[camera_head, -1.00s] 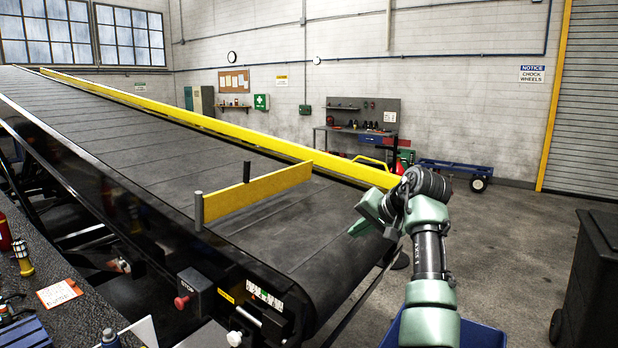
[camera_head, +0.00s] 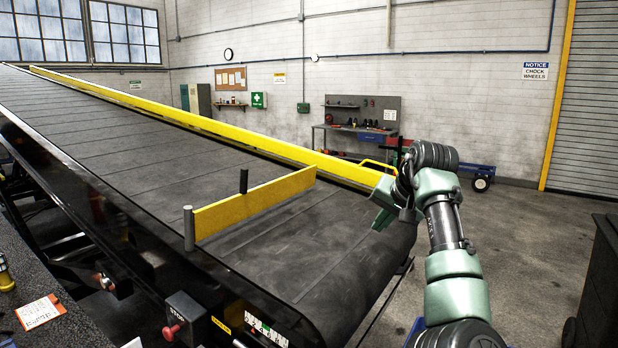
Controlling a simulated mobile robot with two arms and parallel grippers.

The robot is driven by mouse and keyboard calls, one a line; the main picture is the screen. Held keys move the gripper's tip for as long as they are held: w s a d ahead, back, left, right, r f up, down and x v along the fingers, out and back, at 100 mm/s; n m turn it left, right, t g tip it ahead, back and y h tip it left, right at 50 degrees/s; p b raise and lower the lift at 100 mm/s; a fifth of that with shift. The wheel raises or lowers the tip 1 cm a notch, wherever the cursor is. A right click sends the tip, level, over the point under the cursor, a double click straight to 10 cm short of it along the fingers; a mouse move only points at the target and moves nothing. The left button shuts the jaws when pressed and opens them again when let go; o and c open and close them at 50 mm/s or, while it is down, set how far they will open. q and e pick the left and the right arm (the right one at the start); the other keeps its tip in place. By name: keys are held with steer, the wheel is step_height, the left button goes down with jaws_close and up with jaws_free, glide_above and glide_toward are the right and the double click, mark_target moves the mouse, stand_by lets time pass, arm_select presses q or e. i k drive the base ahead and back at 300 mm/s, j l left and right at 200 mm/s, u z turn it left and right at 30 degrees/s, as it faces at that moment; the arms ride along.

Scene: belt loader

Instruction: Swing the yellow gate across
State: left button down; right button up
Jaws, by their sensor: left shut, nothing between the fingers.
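The yellow gate (camera_head: 258,203) is a flat board standing on edge over the conveyor belt. It joins a grey post (camera_head: 189,228) at the belt's near side and slants toward the far side. A short black upright handle (camera_head: 244,181) stands by its middle. Its free end shows close to the long yellow side rail (camera_head: 220,129); I cannot tell whether they touch.
The dark belt (camera_head: 130,146) slopes up to the far left. A red stop button box (camera_head: 185,318) sits on its near side. A dark bin (camera_head: 600,285) stands at lower right. A blue cart (camera_head: 478,172) and a workbench (camera_head: 352,133) are at the back.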

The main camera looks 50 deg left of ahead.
mark_target(207, 220)
steer(key=i+j, duration=0.15)
steer(key=j, duration=0.25)
steer(key=i+j, duration=0.1)
steer(key=j, duration=0.3)
steer(key=i+j, duration=0.15)
steer(key=j, duration=0.3)
steer(key=i+j, duration=0.15)
steer(key=j, duration=0.25)
steer(key=i+j, duration=0.15)
steer(key=j, duration=0.25)
